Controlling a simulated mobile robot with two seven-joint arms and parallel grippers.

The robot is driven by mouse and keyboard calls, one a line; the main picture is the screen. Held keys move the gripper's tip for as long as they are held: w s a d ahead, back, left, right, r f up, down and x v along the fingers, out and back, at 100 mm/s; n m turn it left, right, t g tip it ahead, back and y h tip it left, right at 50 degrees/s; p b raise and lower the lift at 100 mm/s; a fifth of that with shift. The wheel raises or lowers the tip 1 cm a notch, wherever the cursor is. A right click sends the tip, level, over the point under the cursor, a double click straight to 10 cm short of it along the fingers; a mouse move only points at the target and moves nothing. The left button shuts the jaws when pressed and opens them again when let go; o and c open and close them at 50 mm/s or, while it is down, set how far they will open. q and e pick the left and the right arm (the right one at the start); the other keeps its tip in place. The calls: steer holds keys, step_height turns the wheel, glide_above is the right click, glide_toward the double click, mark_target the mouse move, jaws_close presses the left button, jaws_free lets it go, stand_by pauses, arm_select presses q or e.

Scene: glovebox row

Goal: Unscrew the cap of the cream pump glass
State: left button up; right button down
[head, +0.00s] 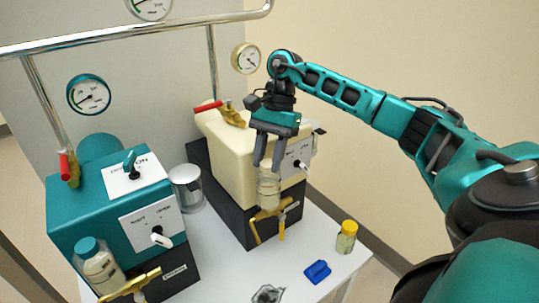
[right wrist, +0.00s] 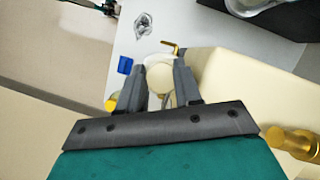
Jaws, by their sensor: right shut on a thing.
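The cream pump (head: 235,140) stands on a dark base at the back right of the white table. Its glass (head: 268,189) is clear and upright at the pump's front, above a brass valve. My right gripper (head: 267,164) points down over the glass and is shut on its cap. In the right wrist view the round cream cap (right wrist: 160,76) shows between the two fingers of this gripper (right wrist: 159,72). In the head view the fingers hide part of the cap. I cannot tell whether the cap is still threaded on. My left gripper is in neither view.
The teal pump (head: 120,215) stands left, with a teal-capped glass (head: 100,266). A metal can (head: 187,188) is between the pumps. A yellow-capped jar (head: 346,238), a blue block (head: 317,271) and a crumpled grey thing (head: 267,294) lie around the table's front right. Red-handled valves rise behind.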

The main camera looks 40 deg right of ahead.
steer(key=n, duration=0.1)
steer(key=n+g, duration=0.1)
steer(key=n, duration=0.2)
steer(key=shift+s+a+f+g+h+b, duration=0.1)
steer(key=shift+a+f+g+h+b, duration=0.15)
steer(key=shift+g+h+b, duration=0.15)
steer(key=shift+n, duration=0.6)
steer(key=c, duration=1)
jaws_free()
steer(key=shift+s+r, duration=0.1)
steer(key=shift+r, duration=0.05)
steer(key=shift+d, duration=0.1)
steer(key=shift+r, duration=0.1)
